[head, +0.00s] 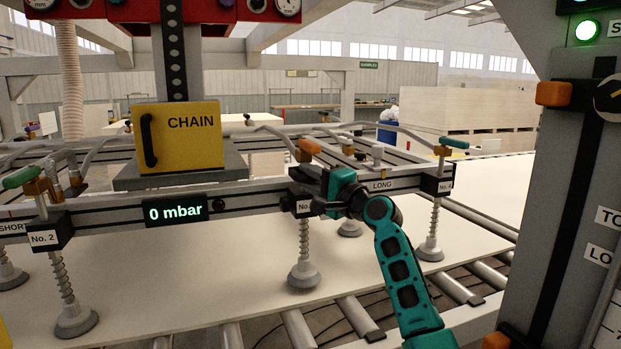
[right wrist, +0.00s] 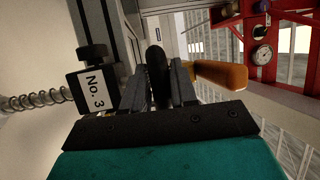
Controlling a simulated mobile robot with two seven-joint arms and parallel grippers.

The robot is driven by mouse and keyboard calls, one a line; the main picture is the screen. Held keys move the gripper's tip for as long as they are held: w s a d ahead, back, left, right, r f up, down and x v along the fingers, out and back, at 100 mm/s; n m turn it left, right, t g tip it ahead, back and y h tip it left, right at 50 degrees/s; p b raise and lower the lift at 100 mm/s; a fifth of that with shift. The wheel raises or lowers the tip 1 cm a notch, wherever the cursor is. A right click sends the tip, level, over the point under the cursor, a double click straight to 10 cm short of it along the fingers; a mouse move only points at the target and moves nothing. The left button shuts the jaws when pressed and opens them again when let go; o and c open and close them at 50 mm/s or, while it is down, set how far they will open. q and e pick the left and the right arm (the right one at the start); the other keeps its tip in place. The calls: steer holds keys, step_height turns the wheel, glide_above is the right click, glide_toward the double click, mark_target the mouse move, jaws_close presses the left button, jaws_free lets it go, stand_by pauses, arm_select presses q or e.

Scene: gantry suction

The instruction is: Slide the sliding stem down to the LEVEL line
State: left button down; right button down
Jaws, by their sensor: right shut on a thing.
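The stem of suction cup No. 3 (head: 303,236) hangs below its black No. 3 block (head: 297,206), with a spring around it and a grey cup (head: 303,275) at its foot. I cannot tell whether that cup touches the pale board. My right gripper (head: 322,205) is at the No. 3 block, shut on a dark knob. In the right wrist view the dark knob (right wrist: 157,72) sits between the fingers (right wrist: 162,92), with the No. 3 block (right wrist: 93,85) to the left. No LEVEL line is readable. My left gripper is not in view.
Other spring stems hang from the beam, at No. 2 (head: 50,235) and at the right end (head: 433,230). A pale board (head: 210,290) lies over rollers. A yellow CHAIN box (head: 180,140) and a grey column (head: 560,200) stand nearby. An orange lever (right wrist: 220,75) is close to my right gripper.

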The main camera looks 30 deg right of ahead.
steer(key=shift+f+b, duration=0.5)
steer(key=shift+f, duration=0.35)
steer(key=c, duration=1)
jaws_free()
steer(key=v, duration=1.3)
steer(key=shift+r, duration=0.1)
